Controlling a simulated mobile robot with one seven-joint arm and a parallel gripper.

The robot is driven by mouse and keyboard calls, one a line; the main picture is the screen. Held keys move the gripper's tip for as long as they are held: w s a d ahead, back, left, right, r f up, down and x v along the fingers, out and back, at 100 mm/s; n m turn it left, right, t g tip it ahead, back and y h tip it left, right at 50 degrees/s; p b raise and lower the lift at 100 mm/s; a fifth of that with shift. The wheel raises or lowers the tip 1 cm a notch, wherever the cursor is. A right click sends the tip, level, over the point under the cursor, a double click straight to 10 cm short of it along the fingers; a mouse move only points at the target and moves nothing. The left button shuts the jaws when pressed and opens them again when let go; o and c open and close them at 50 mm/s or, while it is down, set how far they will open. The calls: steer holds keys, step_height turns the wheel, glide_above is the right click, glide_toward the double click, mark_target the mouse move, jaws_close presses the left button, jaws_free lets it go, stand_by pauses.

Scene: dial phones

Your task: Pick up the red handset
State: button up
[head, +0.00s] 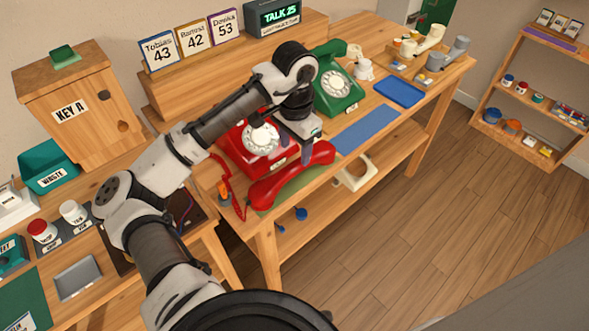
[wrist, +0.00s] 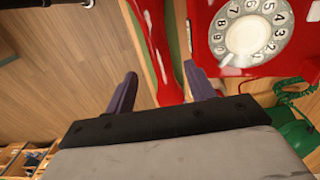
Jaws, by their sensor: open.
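The red handset (head: 290,180) lies across a green mat (head: 268,200) at the front edge of the table, in front of the red dial phone (head: 236,152). My gripper (head: 296,158) is above the handset's middle, pointing down, with its purple fingers open and empty. In the wrist view, the handset (wrist: 160,50) runs between and beyond the two fingertips (wrist: 160,82). The red phone's dial (wrist: 250,35) is beside it on the right. I cannot tell how much height is left between the fingertips and the handset.
A green phone (head: 338,85) stands behind my gripper to the right. A blue mat (head: 367,130) and blue tray (head: 399,92) lie further right on the table. The red cord (head: 228,185) hangs at the left. Open floor (head: 450,190) lies beyond the table's front edge.

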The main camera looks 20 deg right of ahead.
mark_target(295, 166)
steer(key=shift+f+p, duration=0.7)
steer(key=shift+f, duration=2)
jaws_close()
